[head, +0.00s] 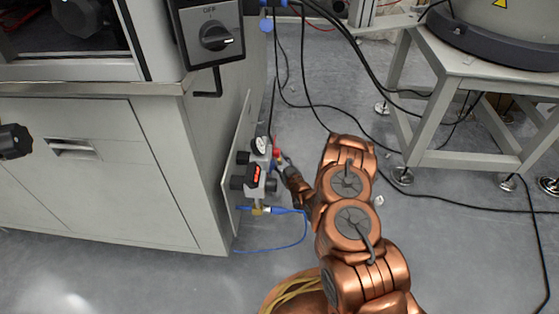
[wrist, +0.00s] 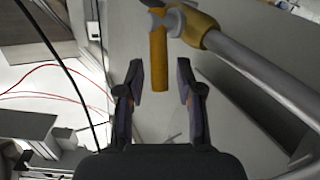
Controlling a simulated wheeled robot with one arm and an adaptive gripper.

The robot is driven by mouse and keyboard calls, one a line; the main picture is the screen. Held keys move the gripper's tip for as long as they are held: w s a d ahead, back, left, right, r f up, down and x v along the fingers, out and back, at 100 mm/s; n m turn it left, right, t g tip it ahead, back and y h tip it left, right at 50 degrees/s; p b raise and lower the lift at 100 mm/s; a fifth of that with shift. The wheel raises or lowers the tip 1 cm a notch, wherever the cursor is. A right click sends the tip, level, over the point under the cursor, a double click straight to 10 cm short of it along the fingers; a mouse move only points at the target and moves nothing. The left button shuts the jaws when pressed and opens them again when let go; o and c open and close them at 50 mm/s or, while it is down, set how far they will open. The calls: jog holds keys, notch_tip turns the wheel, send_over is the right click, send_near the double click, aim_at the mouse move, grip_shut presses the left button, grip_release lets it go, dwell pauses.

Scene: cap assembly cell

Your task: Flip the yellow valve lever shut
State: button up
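The yellow valve lever (wrist: 158,62) shows at the top middle of the wrist view, hanging from a brass fitting (wrist: 200,30) on a grey metal pipe (wrist: 262,72). My gripper (wrist: 160,78) is open, with one dark finger on each side of the lever's free end in the picture. A gap shows between the lever and each finger, and no contact is visible. I cannot tell how deep the lever sits between the fingers. In the head view my gripper (head: 282,164) is beside the valve assembly (head: 256,178), and I cannot make out the lever there.
The assembly is on a panel (head: 236,165) at the side of a grey cabinet (head: 90,170). A blue hose (head: 303,232) loops below. Black cables and a metal stand (head: 450,100) are to the right.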

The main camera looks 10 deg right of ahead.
grip_shut()
jog(key=shift+r+p, duration=0.15)
jog(key=shift+p, duration=0.2)
jog(key=shift+w+r+g+p, duration=0.2)
jog(key=shift+r+g+p, duration=0.1)
jog(key=shift+p, duration=0.7)
jog(key=p, duration=0.1)
jog(key=m+g+p, duration=0.1)
jog(key=p, duration=0.1)
jog(key=shift+w+d, duration=0.15)
jog(key=shift+w, duration=0.1)
jog(key=shift+w+r+g+p, duration=0.1)
jog(key=shift+w+g+p, duration=0.15)
jog(key=shift+g+p, duration=0.5)
jog(key=shift+w+d+f+m+g+p, duration=0.2)
jog(key=shift+w+m+g+p, duration=0.35)
jog(key=shift+g+p, duration=0.25)
jog(key=shift+s, duration=0.1)
